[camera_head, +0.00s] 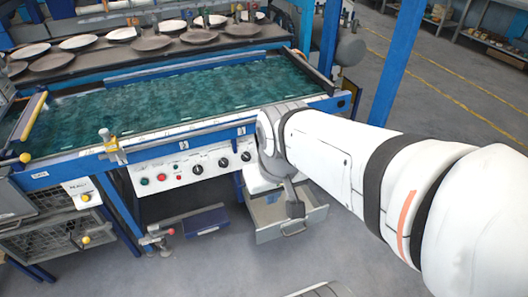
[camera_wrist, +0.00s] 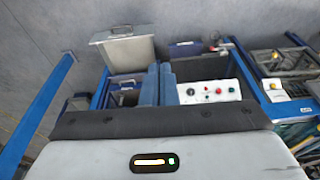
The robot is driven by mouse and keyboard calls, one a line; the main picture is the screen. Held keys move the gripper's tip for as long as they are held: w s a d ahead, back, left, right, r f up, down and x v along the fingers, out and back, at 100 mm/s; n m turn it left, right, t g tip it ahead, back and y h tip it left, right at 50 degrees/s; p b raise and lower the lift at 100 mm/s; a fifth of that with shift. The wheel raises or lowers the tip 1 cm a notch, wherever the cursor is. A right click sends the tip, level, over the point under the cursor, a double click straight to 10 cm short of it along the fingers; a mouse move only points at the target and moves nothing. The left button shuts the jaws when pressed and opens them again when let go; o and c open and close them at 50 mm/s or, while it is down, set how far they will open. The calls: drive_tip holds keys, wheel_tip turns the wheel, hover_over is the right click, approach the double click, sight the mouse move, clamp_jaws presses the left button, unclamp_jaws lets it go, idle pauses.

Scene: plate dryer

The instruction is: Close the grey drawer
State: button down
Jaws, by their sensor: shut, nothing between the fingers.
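The grey drawer (camera_head: 312,221) is pulled out low beneath the machine, right of its control panel, with a handle on its front. It also shows in the wrist view (camera_wrist: 132,51), at the upper left with its handle at the top. My gripper (camera_head: 295,208) points down and appears in front of the drawer in the head view, hiding part of its inside. Its two fingers (camera_wrist: 160,68) are together and empty in the wrist view. I cannot tell whether they touch the drawer.
The white control panel (camera_head: 190,169) with knobs and buttons is left of my gripper. The blue-framed machine has a green bed (camera_head: 170,98), with several plates (camera_head: 80,42) behind it. A blue box (camera_head: 206,222) lies below the panel. The floor in front of the drawer is mostly clear.

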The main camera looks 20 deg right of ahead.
drive_tip(key=w+d+f+m+t+h+b, duration=0.1)
drive_tip(key=w+d+f+m+b, duration=0.15)
drive_tip(key=w+d+f, duration=0.45)
drive_tip(key=w+d+f+m+t+h+b, duration=0.1)
drive_tip(key=w+d+f+t+b, duration=0.15)
drive_tip(key=w+d+f, duration=0.55)
drive_tip(key=w+d+f+m+t+b, duration=0.1)
drive_tip(key=w+d+f+b, duration=0.2)
drive_tip(key=w+d+f, duration=0.35)
drive_tip(key=w+d+f+m+t+b, duration=0.1)
drive_tip(key=w+d+f+m+b, duration=0.2)
drive_tip(key=f, duration=0.7)
drive_tip(key=s+d+f+m+t+y+b, duration=0.1)
drive_tip(key=d+f+t+b, duration=0.1)
drive_tip(key=f, duration=0.8)
drive_tip(key=d+f+m+t+y+b, duration=0.2)
drive_tip(key=f+b, duration=0.1)
drive_tip(key=f, duration=0.7)
drive_tip(key=s+a+f+m+t+b, duration=0.35)
drive_tip(key=s+f+m+t, duration=0.3)
drive_tip(key=s+f, duration=0.6)
drive_tip(key=b, duration=0.3)
hover_over(299, 223)
drive_tip(key=s+a, duration=0.2)
drive_tip(key=s, duration=0.1)
drive_tip(key=shift+s+f+m+g, duration=0.15)
drive_tip(key=shift+f+m+g, duration=0.15)
drive_tip(key=shift+f, duration=0.4)
